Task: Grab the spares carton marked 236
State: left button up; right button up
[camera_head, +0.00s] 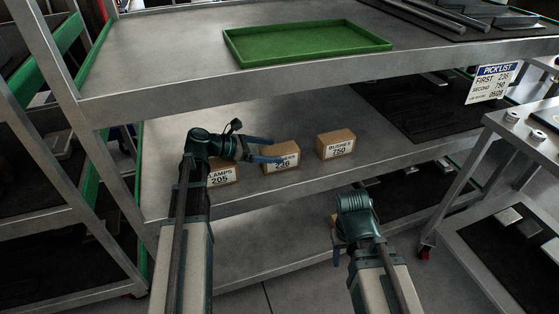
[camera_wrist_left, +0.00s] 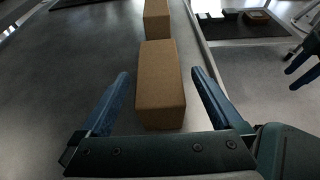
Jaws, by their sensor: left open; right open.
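The carton marked 236 (camera_head: 282,158) is a small brown box with a white label on the middle shelf, between two similar cartons. Its label's top line is partly covered by my left gripper (camera_head: 277,151). That gripper is open, with its blue fingers reaching over the carton from the left. In the left wrist view the nearer carton (camera_wrist_left: 160,88) lies between and ahead of the spread fingers, with gaps on both sides. My right gripper shows at the right edge of the left wrist view (camera_wrist_left: 303,72), open and empty, away from the cartons.
The LAMPS 205 carton (camera_head: 222,176) is partly hidden behind my left gripper. The BUSHES 750 carton (camera_head: 336,145) stands to the right, with a gap. The upper shelf (camera_head: 180,62) carries a green tray (camera_head: 308,62) above. A pick list sign (camera_head: 493,83) lists first 236, second 750.

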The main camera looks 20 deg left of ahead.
aim_at(284, 151)
pick_arm(q)
jog(key=shift+b+x, duration=1)
jog(key=shift+x, duration=1.7)
jog(key=shift+r, duration=0.1)
grip_shut()
